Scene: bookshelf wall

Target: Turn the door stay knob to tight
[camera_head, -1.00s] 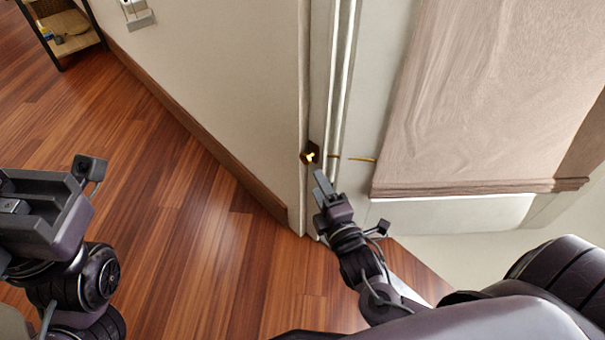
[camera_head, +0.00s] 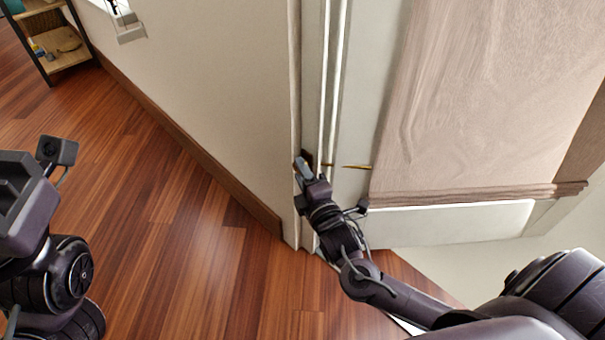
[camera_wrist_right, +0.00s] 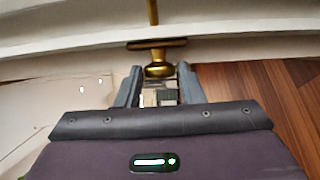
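The door stay knob (camera_wrist_right: 159,69) is brass-coloured and sits on a dark plate (camera_wrist_right: 157,44) on the door frame. In the wrist view it lies between the tips of the two fingers of my right gripper (camera_wrist_right: 159,72), with a gap visible on each side. The right gripper is open. In the head view my right gripper (camera_head: 304,168) is at the frame and hides the knob; only part of the dark plate (camera_head: 307,156) shows. My left gripper (camera_head: 22,205) is at the left edge, cut off, with its fingers not clearly seen.
A thin brass rod (camera_head: 357,166) sticks out right of the plate. A beige blind (camera_head: 480,100) hangs at the right. A wall (camera_head: 210,90) with brown skirting is on the left. A small shelf (camera_head: 60,60) stands far left. The wooden floor (camera_head: 170,210) is clear.

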